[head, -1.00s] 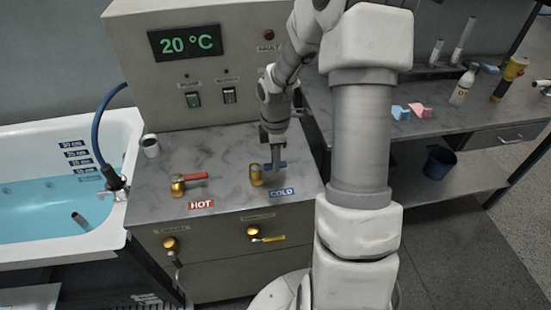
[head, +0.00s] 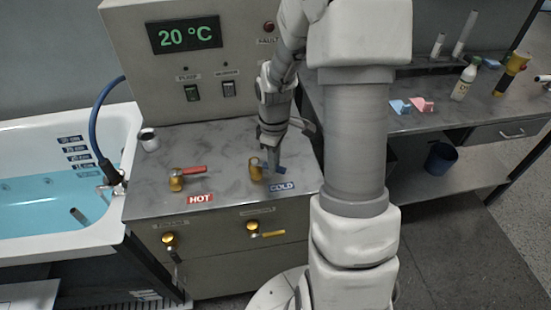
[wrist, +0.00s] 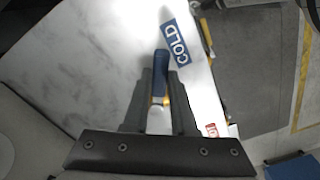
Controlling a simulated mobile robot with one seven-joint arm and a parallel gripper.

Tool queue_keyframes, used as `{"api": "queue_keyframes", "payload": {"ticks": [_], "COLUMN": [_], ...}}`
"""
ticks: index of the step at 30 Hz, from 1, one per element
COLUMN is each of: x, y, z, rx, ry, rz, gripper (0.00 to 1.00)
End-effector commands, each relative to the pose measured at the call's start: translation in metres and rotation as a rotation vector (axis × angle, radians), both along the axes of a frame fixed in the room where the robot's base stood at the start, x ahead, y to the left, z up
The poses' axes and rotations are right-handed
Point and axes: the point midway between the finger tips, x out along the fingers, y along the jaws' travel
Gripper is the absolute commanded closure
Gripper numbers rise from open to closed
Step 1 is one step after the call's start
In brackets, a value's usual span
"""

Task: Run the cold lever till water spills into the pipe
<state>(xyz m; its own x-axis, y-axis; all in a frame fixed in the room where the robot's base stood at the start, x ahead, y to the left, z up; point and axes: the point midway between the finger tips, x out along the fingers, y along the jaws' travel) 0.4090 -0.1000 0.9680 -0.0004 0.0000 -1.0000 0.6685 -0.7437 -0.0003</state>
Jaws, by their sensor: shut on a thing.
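The cold lever has a brass body (head: 255,170) and a blue handle (head: 280,170), and stands on the grey marbled counter beside the blue COLD label (head: 283,187). My gripper (head: 270,158) reaches down from above and is shut on the blue handle. In the wrist view the handle (wrist: 161,70) shows between the two dark fingers (wrist: 161,95). The bathtub (head: 125,190) at left holds blue water (head: 40,225).
The hot lever (head: 190,171) with a red handle stands left of the cold one. A white cup (head: 149,140) is at the counter's back left. A blue hose (head: 92,120) runs to the tub rim. The display (head: 185,36) reads 20 °C. Yellow-handled valves are on the counter's front.

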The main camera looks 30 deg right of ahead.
Motion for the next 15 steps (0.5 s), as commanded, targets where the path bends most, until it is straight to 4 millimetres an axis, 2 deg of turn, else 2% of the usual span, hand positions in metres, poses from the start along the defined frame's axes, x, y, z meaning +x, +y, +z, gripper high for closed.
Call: {"api": "queue_keyframes", "payload": {"ticks": [15], "x": [-0.013], "y": [0.025], "z": [0.0], "rx": [-0.001], "ry": [-0.002], "rz": [-0.489], "gripper": [1.0]}}
